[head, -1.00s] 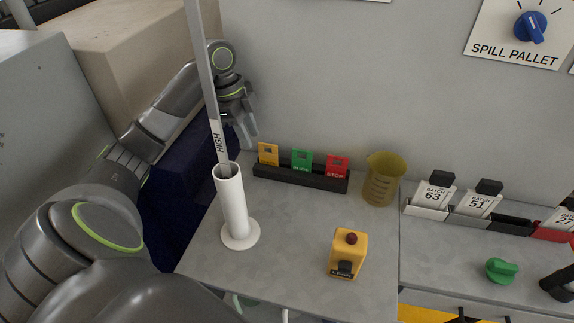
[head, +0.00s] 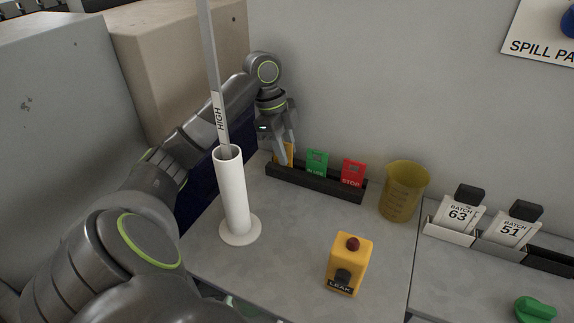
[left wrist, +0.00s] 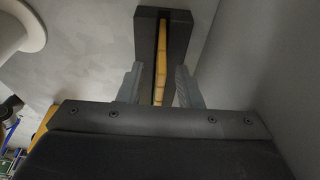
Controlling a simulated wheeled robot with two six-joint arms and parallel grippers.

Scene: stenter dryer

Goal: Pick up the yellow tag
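The yellow tag (head: 289,156) stands in the left end of a black rack (head: 318,184) on the grey counter, partly hidden by my left gripper (head: 284,154). In the left wrist view the tag shows edge-on as a thin yellow strip (left wrist: 161,62). The fingers of my left gripper (left wrist: 158,88) are open on either side of it, with a gap on each side. My right gripper is not in view.
A green tag (head: 316,163) and a red STOP tag (head: 353,173) stand in the same rack. A white tube (head: 234,200) with a tall HIGH strip stands close to my left arm. A yellow beaker (head: 402,190) and a yellow LEAK box (head: 349,264) stand to the right.

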